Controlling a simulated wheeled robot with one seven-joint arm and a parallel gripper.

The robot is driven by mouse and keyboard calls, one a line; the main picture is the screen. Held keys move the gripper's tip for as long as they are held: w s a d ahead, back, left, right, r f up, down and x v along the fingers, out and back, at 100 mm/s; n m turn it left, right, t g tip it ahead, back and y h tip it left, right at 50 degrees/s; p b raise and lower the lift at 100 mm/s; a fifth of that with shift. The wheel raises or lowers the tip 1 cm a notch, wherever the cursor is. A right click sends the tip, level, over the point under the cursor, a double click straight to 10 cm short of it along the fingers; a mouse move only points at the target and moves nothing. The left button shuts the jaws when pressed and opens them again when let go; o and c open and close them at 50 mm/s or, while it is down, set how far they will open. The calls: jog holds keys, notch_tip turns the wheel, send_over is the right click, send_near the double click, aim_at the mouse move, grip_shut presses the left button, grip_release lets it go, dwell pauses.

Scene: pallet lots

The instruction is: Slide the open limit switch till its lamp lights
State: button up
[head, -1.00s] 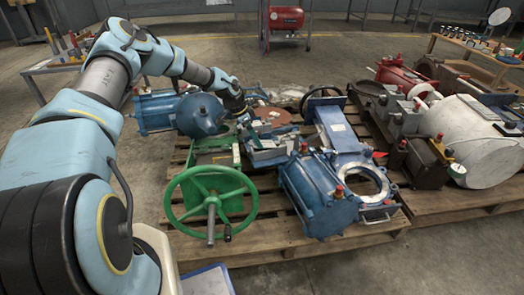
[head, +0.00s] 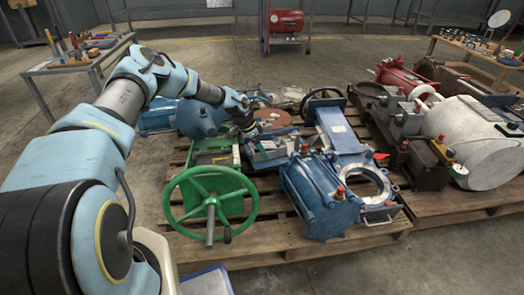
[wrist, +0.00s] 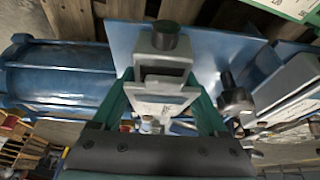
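My gripper (head: 246,124) is over the blue actuator parts behind the green handwheel in the head view. In the wrist view its two teal fingers (wrist: 161,80) stand apart, one on each side of a grey block with a black knob (wrist: 165,36) and a pale label, which looks like a limit switch. I cannot tell whether the fingers touch it. A second black knob (wrist: 236,101) is just right of the right finger, beside another grey block (wrist: 292,90). No lit lamp can be made out. In the head view my gripper hides much of the switch area.
A green handwheel (head: 211,205) stands in front. A blue valve body (head: 318,195) is to the right, and a blue cylinder (wrist: 60,75) lies left of the fingers in the wrist view. A white tank (head: 473,140) is farther right.

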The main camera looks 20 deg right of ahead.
grip_shut()
dwell(0.4)
